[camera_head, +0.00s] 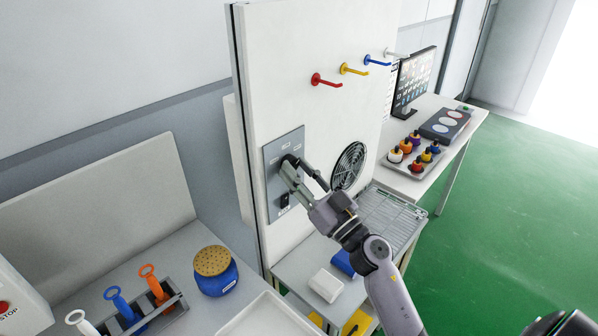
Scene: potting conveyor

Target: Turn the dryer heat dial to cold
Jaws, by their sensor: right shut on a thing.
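A grey control panel (272,196) is fixed to the white upright board, with small pale labels and a dark switch (284,201) low on it. My right gripper (288,162) reaches up from the lower right to the panel. Its fingertips are shut on the heat dial at the panel's upper middle. The fingers hide most of the dial, so its pointer and setting cannot be read. My left gripper is not in view.
A round black fan grille (349,166) sits right of the panel, with red (325,80), yellow and blue hooks above. A wire rack (392,216), white block (326,285) and blue block (343,263) lie below my right arm. A blue shaker (216,277) stands lower left.

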